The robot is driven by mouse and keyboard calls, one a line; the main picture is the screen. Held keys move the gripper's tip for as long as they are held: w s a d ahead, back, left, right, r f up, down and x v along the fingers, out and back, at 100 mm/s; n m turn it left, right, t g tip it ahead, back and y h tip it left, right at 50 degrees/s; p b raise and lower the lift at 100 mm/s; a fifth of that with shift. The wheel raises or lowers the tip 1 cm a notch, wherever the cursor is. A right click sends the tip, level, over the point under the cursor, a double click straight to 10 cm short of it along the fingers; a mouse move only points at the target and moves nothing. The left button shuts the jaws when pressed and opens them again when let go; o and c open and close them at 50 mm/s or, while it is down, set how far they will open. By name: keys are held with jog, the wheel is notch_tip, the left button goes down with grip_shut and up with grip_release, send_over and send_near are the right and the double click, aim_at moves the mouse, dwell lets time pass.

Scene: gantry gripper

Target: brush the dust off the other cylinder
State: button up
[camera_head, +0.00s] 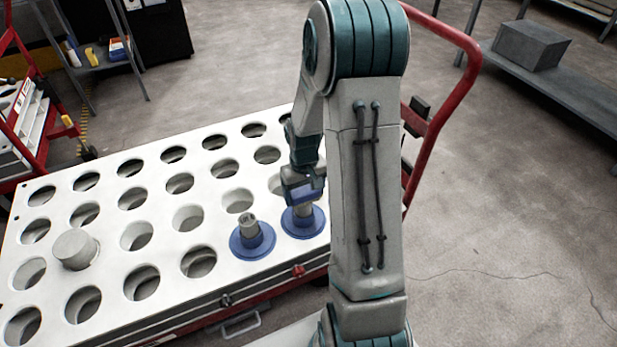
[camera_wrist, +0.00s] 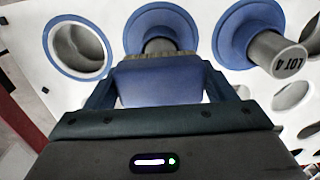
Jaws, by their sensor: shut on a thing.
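My gripper (camera_head: 301,190) is shut on a blue brush (camera_wrist: 160,82) with tan bristles. The brush is at a grey cylinder (camera_head: 304,210) in a blue flanged collar (camera_head: 303,226), in the rack's near right part. In the wrist view the bristles overlap this cylinder (camera_wrist: 158,45); I cannot tell whether they touch it. The brush and gripper hide its top. A second grey cylinder (camera_head: 248,221) stands in a blue collar (camera_head: 252,245) just left. In the wrist view this second cylinder (camera_wrist: 276,52) shows "LOT 4" on its end. I cannot make out dust on either.
The white rack (camera_head: 70,199) has rows of open holes and sits on a red cart (camera_head: 440,35). A plain grey cylinder (camera_head: 75,250) stands at its left. An empty blue ring (camera_wrist: 76,46) shows in the wrist view. My arm hides the rack's right end.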

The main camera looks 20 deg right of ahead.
aim_at(306, 193)
jog(key=shift+s+r+p, duration=0.25)
jog(key=shift+s+p, duration=0.15)
jog(key=shift+s, duration=0.35)
notch_tip(306, 193, up, 2)
jog(key=shift+w+p, duration=0.15)
jog(key=shift+p, duration=0.2)
notch_tip(306, 193, up, 6)
jog(key=p, duration=0.4)
jog(key=shift+f, duration=0.25)
